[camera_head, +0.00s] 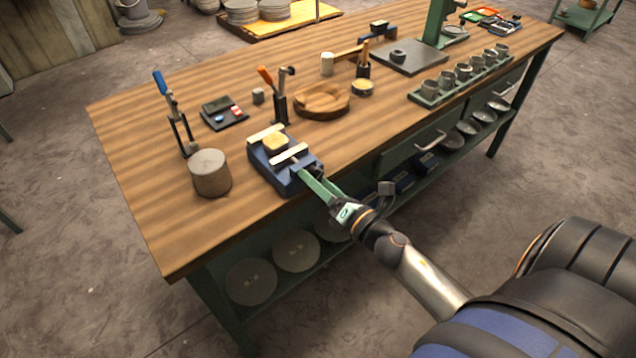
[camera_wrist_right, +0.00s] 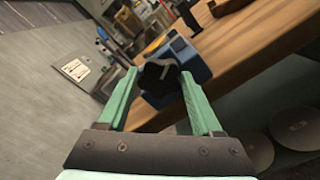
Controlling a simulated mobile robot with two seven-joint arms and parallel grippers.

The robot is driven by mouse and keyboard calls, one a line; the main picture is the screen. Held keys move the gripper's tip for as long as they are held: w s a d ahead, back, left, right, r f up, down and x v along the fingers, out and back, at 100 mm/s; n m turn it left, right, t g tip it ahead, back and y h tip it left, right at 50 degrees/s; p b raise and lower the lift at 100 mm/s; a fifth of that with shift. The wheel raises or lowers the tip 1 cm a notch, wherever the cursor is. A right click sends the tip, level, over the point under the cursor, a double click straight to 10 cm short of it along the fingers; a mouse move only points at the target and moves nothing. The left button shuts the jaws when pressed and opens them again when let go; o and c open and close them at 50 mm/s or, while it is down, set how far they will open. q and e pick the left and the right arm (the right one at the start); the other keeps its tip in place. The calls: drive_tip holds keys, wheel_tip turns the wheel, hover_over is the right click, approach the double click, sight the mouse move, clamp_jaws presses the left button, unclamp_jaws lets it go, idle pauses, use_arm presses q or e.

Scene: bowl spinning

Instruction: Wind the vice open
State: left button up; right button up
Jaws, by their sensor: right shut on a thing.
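The blue vice (camera_head: 263,165) sits at the front edge of the wooden workbench, with two pale jaws on top. A yellowish block (camera_head: 275,142) lies between the jaws. My right gripper (camera_head: 308,176), with green fingers, reaches in from the lower right to the vice's front end. It is shut on the vice handle, which is mostly hidden by the fingers in the head view. In the right wrist view, a dark part of the handle (camera_wrist_right: 156,76) shows between the fingertips (camera_wrist_right: 159,78), with the blue vice body (camera_wrist_right: 196,68) behind. My left gripper is not in view.
On the workbench (camera_head: 140,150), a grey cylinder (camera_head: 211,174) stands left of the vice. A scale (camera_head: 222,113), a round wooden dish (camera_head: 322,100) and a tray of metal cups (camera_head: 428,98) stand farther back. Drawers and a lower shelf lie beneath my right gripper.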

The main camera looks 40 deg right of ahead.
drive_tip(key=shift+n+b, duration=0.45)
drive_tip(key=shift+n, duration=5.85)
drive_tip(key=o, duration=1.4)
